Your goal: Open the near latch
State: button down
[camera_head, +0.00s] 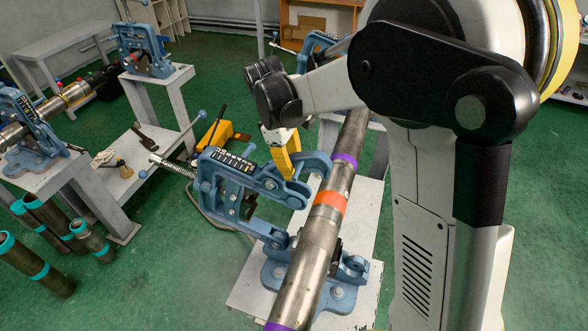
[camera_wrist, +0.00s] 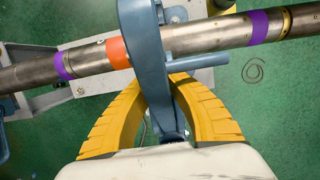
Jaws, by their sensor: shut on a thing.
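The near vise is blue. Its base (camera_head: 336,288) is bolted to a pale bench, and its upper frame (camera_head: 232,180) leans over to the left, off the pipe. A steel pipe (camera_head: 318,235) with an orange band and purple bands lies across the base. My gripper (camera_head: 290,168) is at the right end of the leaning frame, above and left of the pipe. In the wrist view, the yellow fingers of my gripper (camera_wrist: 162,88) are closed around a blue arm of the vise (camera_wrist: 143,42), probably the latch. This arm crosses over the pipe in that view.
The pale bench (camera_head: 258,288) carries the near vise. Another blue vise (camera_head: 318,45) stands behind my arm. More vises hold a pipe (camera_head: 60,100) at the left. Short pipes (camera_head: 90,240) stand on the green floor at left. A yellow tool (camera_head: 212,137) lies behind the vise.

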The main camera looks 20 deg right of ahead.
jog(key=c, duration=1.2)
grip_release()
jog(key=shift+a, duration=0.1)
jog(key=shift+c, duration=0.2)
jog(key=v, duration=1.2)
